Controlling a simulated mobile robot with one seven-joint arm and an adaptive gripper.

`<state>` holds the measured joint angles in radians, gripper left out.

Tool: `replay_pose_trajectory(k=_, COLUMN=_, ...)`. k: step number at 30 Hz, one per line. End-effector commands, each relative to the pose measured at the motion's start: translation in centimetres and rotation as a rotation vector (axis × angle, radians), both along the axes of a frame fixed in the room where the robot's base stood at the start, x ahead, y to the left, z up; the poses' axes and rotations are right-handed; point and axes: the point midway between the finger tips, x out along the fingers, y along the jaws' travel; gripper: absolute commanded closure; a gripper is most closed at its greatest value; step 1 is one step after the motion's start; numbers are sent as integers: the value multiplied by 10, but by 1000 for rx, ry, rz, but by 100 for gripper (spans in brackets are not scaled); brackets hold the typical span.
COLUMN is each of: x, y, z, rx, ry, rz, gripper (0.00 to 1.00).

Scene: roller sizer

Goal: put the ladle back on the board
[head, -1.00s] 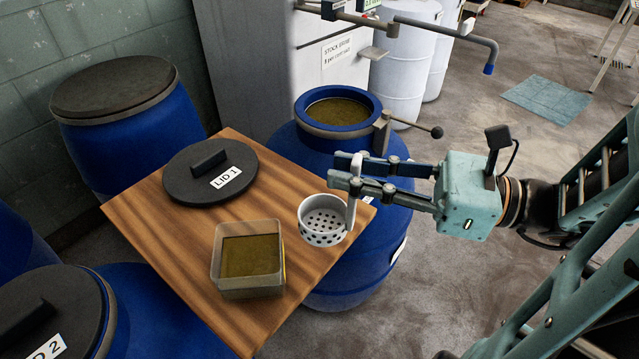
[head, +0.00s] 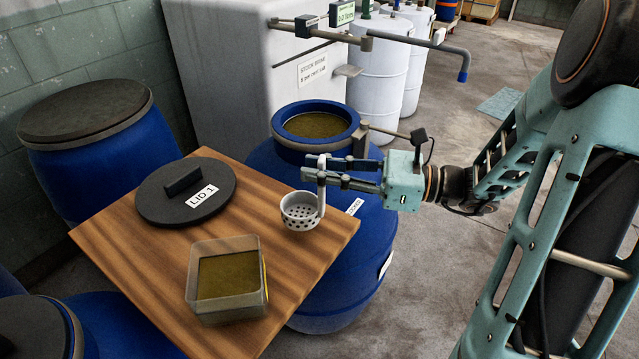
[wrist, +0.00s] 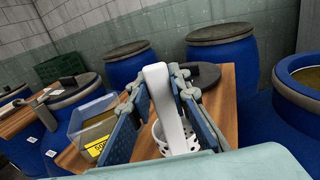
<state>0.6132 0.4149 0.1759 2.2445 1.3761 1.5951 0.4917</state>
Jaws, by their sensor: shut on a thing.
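The ladle is a pale grey perforated cup (head: 299,212) with an upright handle (head: 321,188). My gripper (head: 312,168) is shut on the upper part of that handle, and the cup hangs upright below the fingers. The cup is over the right corner of the wooden board (head: 285,262). I cannot tell whether its bottom touches the wood. In the wrist view the handle (wrist: 170,105) stands between the two blue-grey fingers, and the cup (wrist: 160,138) is partly hidden behind them.
On the board are a black lid marked LID 1 (head: 160,205) and a clear tub (head: 224,308) of brownish liquid, left of the ladle. An open blue barrel (head: 318,137) stands behind the board's right corner. Bare wood lies between tub, lid and cup.

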Motion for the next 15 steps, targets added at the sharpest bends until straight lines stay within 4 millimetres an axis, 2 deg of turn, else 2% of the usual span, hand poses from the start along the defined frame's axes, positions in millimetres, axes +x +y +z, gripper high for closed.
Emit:
replay_pose_trajectory(k=3, x=3, y=0, z=-21, rx=3, ry=4, rz=0, gripper=100)
replay_pose_trajectory(k=6, x=2, y=0, z=-32, rx=3, ry=2, rz=0, gripper=100)
replay_pose_trajectory(k=15, x=2, y=0, z=-34, rx=1, ry=0, rz=0, gripper=100)
